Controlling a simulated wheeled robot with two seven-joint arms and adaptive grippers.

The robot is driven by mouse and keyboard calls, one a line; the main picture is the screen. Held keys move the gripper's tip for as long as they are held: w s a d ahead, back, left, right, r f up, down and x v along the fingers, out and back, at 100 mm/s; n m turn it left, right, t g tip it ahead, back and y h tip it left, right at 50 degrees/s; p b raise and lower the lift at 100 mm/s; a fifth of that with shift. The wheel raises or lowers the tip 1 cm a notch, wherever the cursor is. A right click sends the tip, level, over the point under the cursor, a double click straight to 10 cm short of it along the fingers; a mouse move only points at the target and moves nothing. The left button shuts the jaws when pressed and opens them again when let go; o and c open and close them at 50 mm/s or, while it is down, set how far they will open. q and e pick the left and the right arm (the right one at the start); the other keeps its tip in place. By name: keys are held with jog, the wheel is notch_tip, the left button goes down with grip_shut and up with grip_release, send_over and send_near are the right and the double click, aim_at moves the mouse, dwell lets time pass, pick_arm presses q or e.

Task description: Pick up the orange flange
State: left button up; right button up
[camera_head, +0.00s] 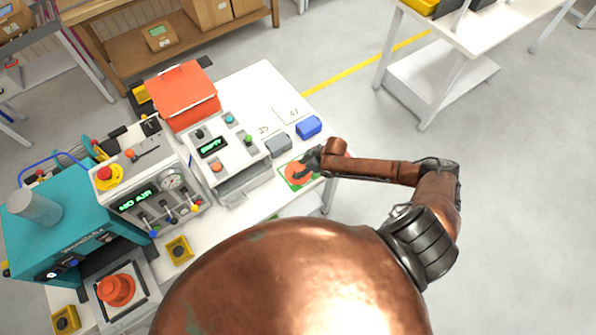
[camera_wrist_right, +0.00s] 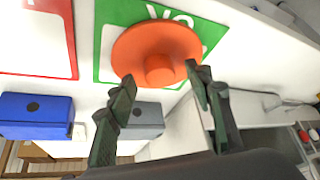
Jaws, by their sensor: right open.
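An orange flange (camera_wrist_right: 185,42), a round disc with a short hub, lies on a green-and-white card (camera_wrist_right: 105,40) in the right wrist view. In the head view the flange (camera_head: 297,173) is partly covered by my right gripper (camera_head: 311,161). In the right wrist view the two fingers of my right gripper (camera_wrist_right: 160,78) are apart, with the hub just beyond and between their tips. The gripper holds nothing. A second orange flanged piece (camera_head: 116,289) sits in a framed fixture at the lower left of the head view. My left gripper is not in view.
A blue block (camera_head: 308,126) and a grey block (camera_head: 278,143) stand beside the card. A grey-white control box (camera_head: 228,150) with a tray is on its left, with an orange-red case (camera_head: 184,95) behind.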

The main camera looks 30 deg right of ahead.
jog(key=shift+w+a+f, duration=0.1)
jog(key=shift+w+f, duration=0.1)
jog(key=shift+f, duration=0.1)
jog(key=shift+c, duration=0.4)
jog(key=c, duration=1.1)
jog(key=shift+c, duration=0.3)
jog(key=shift+r, duration=0.15)
